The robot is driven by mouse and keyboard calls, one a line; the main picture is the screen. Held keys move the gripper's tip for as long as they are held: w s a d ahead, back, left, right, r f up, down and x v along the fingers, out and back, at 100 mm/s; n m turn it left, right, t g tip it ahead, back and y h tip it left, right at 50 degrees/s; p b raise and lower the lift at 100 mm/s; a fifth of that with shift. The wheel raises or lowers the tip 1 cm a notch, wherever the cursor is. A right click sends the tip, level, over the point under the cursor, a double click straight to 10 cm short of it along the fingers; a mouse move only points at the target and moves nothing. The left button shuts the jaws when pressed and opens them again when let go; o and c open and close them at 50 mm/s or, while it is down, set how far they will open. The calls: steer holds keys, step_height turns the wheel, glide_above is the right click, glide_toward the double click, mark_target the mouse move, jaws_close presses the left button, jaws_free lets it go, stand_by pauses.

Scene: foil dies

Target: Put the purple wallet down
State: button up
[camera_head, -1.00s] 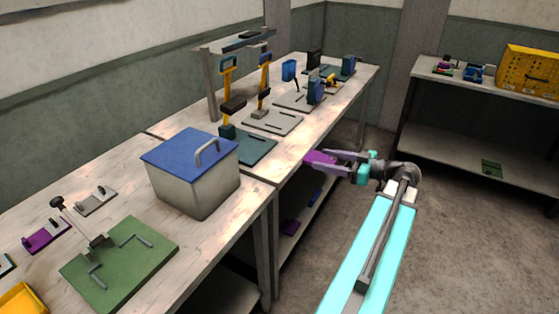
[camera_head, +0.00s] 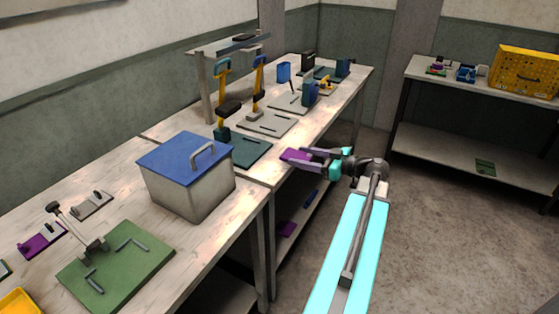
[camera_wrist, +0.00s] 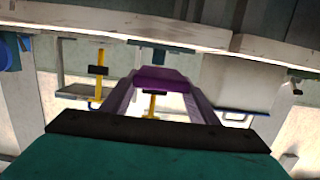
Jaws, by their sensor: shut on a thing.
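The purple wallet (camera_head: 296,156) is held at the tips of my gripper (camera_head: 308,156), close to the front edge of the workbench (camera_head: 255,171). In the wrist view the wallet (camera_wrist: 162,78) lies between the two finger ends, and my gripper (camera_wrist: 163,88) is shut on it. In the head view the wallet overlaps the bench edge. I cannot tell whether it touches the bench top or is above it.
A grey box with a blue lid (camera_head: 187,173) stands left of my gripper. A dark green die plate (camera_head: 243,151) with a yellow-handled press lies just behind it. More fixtures stand farther along the bench. A shelf (camera_head: 450,150) with a yellow crate (camera_head: 526,70) stands at right.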

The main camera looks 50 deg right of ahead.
glide_above(281, 165)
steer(key=shift+s+d+f+p, duration=0.15)
steer(key=shift+s+f+p, duration=0.2)
steer(key=shift+s, duration=0.1)
steer(key=shift+w+a, duration=0.2)
steer(key=shift+w, duration=0.45)
steer(key=shift+f+p, duration=0.3)
steer(key=shift+f, duration=1.5)
steer(key=o, duration=1.1)
steer(key=shift+f, duration=0.15)
steer(key=shift+o, duration=0.2)
steer(key=shift+s, duration=0.15)
steer(key=b+v, duration=0.1)
steer(key=v, duration=1)
steer(key=shift+s+r+b, duration=0.25)
steer(key=shift+s+b, duration=0.1)
steer(key=shift+s, duration=0.05)
